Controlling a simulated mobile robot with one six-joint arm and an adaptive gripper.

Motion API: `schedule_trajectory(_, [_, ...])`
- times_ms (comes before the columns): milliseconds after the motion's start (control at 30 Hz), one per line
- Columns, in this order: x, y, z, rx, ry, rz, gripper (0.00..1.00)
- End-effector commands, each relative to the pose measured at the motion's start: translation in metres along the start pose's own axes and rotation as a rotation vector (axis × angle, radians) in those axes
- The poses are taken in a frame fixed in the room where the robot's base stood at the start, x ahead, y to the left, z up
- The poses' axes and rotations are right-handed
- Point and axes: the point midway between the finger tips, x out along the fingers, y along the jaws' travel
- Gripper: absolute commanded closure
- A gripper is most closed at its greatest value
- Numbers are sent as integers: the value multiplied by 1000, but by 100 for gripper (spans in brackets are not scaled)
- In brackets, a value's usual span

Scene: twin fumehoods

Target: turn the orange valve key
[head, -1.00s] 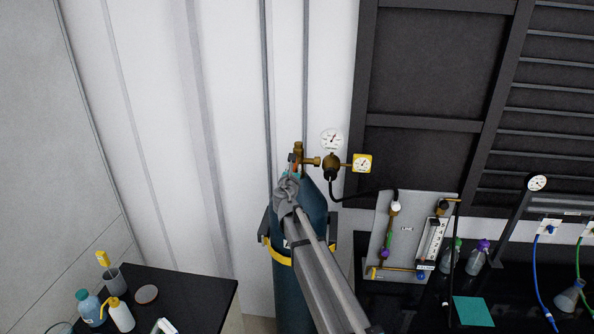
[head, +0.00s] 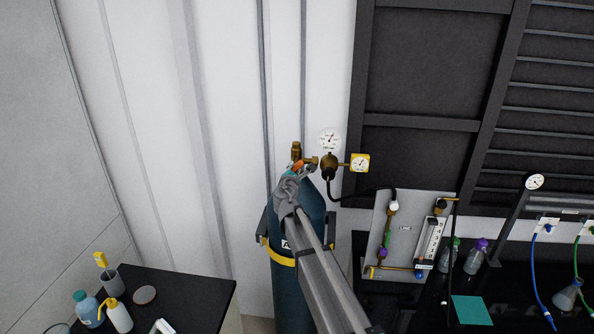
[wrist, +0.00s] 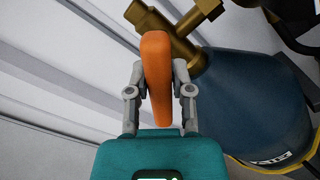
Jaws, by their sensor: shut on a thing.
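The orange valve key (wrist: 157,75) stands in the middle of the wrist view, between the two fingers of my gripper (wrist: 160,95), which is shut on it. The key's far end is against the brass valve (wrist: 178,35) on top of the blue gas cylinder (wrist: 255,95). In the head view a small part of the orange key (head: 298,165) shows just below the brass valve (head: 296,151). My gripper (head: 294,171) is at the cylinder's top and hides most of the key. The blue cylinder (head: 287,295) stands upright behind my arm.
A brass regulator (head: 328,165) with two gauges sits right of the valve. A black hose runs from it to a grey panel (head: 408,235). A yellow strap (head: 277,256) holds the cylinder. Dark benches with bottles stand left (head: 200,290) and right.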

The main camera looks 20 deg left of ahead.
Motion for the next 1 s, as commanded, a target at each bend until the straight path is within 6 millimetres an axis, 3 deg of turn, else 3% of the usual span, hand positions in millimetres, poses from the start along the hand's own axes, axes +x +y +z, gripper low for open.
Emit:
schedule_trajectory(600, [1,-5,-2,572,1,1,100])
schedule_trajectory(1000, [1,-6,-4,780,3,2,100])
